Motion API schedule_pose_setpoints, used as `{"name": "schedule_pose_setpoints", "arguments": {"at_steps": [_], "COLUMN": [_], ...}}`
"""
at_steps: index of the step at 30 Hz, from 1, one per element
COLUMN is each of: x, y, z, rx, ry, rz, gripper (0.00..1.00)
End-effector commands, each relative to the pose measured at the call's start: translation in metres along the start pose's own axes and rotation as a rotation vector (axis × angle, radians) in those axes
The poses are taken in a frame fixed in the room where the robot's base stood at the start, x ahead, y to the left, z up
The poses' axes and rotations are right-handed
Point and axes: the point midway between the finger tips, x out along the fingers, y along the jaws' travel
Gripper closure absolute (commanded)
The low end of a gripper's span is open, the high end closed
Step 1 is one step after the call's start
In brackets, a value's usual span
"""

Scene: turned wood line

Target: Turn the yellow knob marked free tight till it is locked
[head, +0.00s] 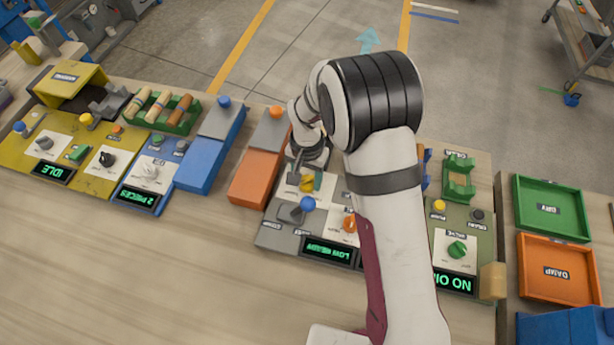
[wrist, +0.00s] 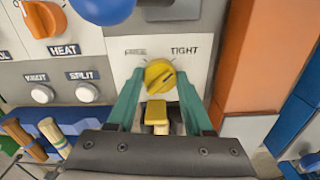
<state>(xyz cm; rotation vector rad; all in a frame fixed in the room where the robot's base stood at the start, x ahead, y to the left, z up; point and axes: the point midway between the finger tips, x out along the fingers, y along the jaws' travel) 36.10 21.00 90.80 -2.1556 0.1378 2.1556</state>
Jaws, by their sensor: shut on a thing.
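The yellow knob (wrist: 160,74) sits on a pale plate under the words FREE, which is blurred, and TIGHT. Its raised grip slants from lower left to upper right. My gripper (wrist: 160,84) is shut on the knob, with one teal finger on each side. A small yellow block (wrist: 156,111) on a pale stem shows just below the knob, between the fingers. In the head view my gripper (head: 308,178) is at the grey panel's far side, and my arm hides part of that panel.
A blue ball handle (head: 307,203) stands close to my gripper on the grey panel. An orange HEAT knob (wrist: 44,19) and white KNOT and SPLIT buttons lie left in the wrist view. An orange block (head: 255,177) stands close by. The wooden bench front is clear.

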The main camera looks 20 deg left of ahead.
Motion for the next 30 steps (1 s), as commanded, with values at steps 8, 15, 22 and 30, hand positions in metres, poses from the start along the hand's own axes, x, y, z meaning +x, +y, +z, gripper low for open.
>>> {"name": "schedule_pose_setpoints", "arguments": {"at_steps": [8, 15, 22, 30], "x": [-0.001, 0.0, -0.025, -0.11], "y": [0.0, 0.0, -0.001, -0.001], "z": [-0.001, 0.0, -0.001, -0.001], "rx": [0.001, 0.0, 0.001, 0.001], "ry": [0.001, 0.0, 0.003, 0.006], "rz": [-0.001, 0.0, -0.003, -0.005], "gripper": [0.2, 0.19, 0.19, 0.19]}}
